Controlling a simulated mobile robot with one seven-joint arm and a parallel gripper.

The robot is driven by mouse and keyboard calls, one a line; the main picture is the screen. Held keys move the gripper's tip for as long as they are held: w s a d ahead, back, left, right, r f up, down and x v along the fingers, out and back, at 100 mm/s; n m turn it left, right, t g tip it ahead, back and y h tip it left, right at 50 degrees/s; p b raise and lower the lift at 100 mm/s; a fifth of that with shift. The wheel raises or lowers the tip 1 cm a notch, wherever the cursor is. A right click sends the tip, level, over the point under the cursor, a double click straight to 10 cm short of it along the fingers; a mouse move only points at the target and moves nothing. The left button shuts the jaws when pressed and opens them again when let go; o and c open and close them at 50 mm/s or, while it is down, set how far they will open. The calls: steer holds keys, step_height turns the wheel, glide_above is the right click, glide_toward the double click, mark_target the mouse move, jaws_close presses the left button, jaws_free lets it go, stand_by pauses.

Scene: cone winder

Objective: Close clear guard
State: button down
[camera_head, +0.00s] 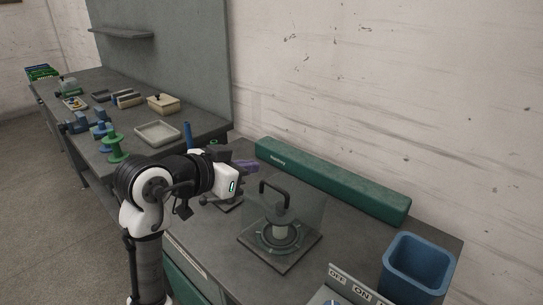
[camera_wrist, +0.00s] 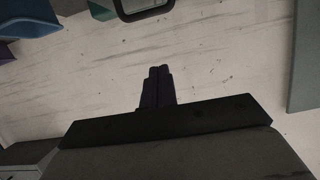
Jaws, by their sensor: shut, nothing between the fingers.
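The clear guard (camera_head: 308,213) is a see-through cover with a black handle (camera_head: 273,187), around the round spindle base (camera_head: 279,238) on a dark square plate. Its edges are faint, and I cannot tell whether it is fully closed. My gripper (camera_wrist: 159,72) is shut and empty, its fingertips together in the wrist view. In the head view my wrist is left of the guard, apart from it, and the fingers are mostly hidden. A dark rounded frame (camera_wrist: 140,14), which looks like the handle, shows at the top edge of the wrist view.
A long green housing (camera_head: 335,180) runs along the wall behind the guard. A blue bin (camera_head: 416,268) stands at right, near an OFF/ON panel (camera_head: 358,289). A purple item (camera_head: 244,165) is beside my wrist. The left bench holds a tray (camera_head: 157,133) and green spool (camera_head: 115,147).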

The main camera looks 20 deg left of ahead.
steer(key=p, duration=0.3)
glide_above(273, 185)
steer(key=f, duration=0.3)
steer(key=shift+w+d, duration=0.25)
steer(key=shift+w, duration=0.15)
steer(key=shift+w+d+f, duration=0.1)
steer(key=shift+w+f, duration=0.3)
steer(key=shift+f, duration=0.05)
steer(key=shift+s+a+f, duration=0.2)
steer(key=shift+s+f, duration=0.25)
steer(key=shift+s+a+f, duration=0.15)
steer(key=shift+s+f, duration=0.25)
steer(key=shift+f, duration=0.05)
steer(key=shift+s+a+f, duration=0.1)
steer(key=shift+s+f, duration=0.3)
steer(key=shift+f, duration=0.15)
